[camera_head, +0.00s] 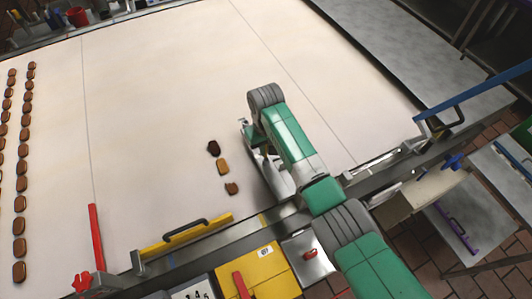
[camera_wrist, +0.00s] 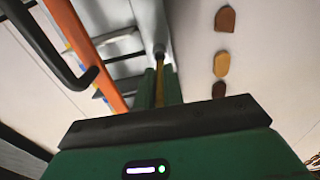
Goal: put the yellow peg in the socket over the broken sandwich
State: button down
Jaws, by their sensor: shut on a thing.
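My gripper (camera_wrist: 161,88) is shut on a thin yellow peg (camera_wrist: 160,86), which shows as a narrow strip between the green fingers in the wrist view. A grey round end shows just beyond the fingertips; I cannot tell whether it belongs to the peg. In the head view my arm hides the peg. Three sandwiches lie in a short row left of my gripper: a dark one (camera_head: 214,148), a tan one (camera_head: 222,167) and a brown one (camera_head: 231,188). The brown one (camera_wrist: 225,20) has a straight cut-like edge in the wrist view. I cannot make out a socket.
A yellow bar (camera_head: 185,241) with a black handle stands along the table's front edge, with a red bar (camera_head: 96,238) to its left. Two columns of sandwiches (camera_head: 20,223) run down the far left. The pale table (camera_head: 150,120) is clear between them and the short row.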

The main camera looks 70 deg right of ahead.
aim_at(266, 158)
notch_tip(266, 158, down, 3)
jog(key=shift+s+f, duration=0.1)
jog(key=c, duration=1.5)
grip_release()
jog(key=shift+s+a+f, duration=0.1)
jog(key=shift+a, duration=0.1)
jog(key=shift+d, duration=0.1)
jog(key=shift+r, duration=0.2)
notch_tip(266, 158, up, 12)
jog(key=shift+r+p, duration=0.1)
jog(key=shift+p, duration=0.35)
jog(key=c, duration=0.4)
